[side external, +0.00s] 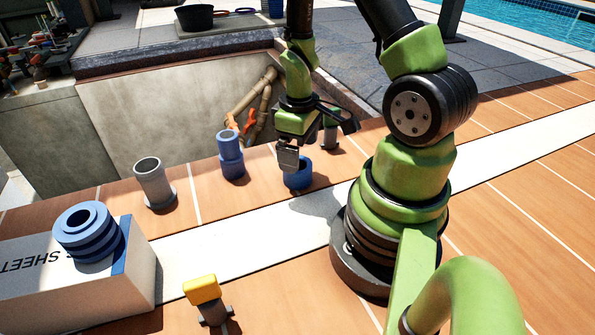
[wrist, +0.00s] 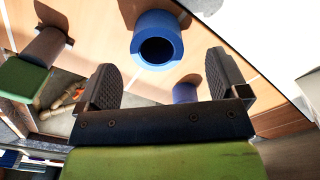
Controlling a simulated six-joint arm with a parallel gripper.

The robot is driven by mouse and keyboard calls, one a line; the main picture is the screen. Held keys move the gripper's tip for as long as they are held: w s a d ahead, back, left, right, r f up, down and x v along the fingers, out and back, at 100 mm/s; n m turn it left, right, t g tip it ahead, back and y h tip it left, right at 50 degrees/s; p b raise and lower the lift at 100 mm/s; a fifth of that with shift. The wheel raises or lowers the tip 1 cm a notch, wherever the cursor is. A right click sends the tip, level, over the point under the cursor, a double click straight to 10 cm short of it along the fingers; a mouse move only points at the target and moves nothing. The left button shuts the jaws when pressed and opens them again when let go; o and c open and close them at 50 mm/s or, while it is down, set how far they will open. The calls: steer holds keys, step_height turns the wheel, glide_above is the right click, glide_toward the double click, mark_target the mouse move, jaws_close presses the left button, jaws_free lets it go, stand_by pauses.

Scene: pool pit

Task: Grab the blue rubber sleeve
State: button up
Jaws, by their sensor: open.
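A short blue hollow sleeve (side external: 299,179) stands on the orange tiles directly under my gripper (side external: 288,157). In the wrist view the sleeve (wrist: 158,51) shows its dark opening, beyond and between the two fingers of my gripper (wrist: 164,77). The fingers are spread wide with nothing between them, and the sleeve appears apart from them. In the side view, the gripper hides part of the sleeve's rim.
A stepped blue fitting (side external: 231,157) and a grey flanged pipe (side external: 154,183) stand to the left. A green-topped piece (side external: 331,132) stands close behind my gripper. A ribbed blue ring (side external: 88,232) sits on a white box (side external: 75,286). A yellow-topped piece (side external: 202,290) is in front.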

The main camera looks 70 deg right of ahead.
steer(key=shift+d+f, duration=0.2)
steer(key=shift+f, duration=2.4)
steer(key=shift+c, duration=0.2)
steer(key=c, duration=1.1)
steer(key=shift+c, duration=0.2)
steer(key=shift+r, duration=0.15)
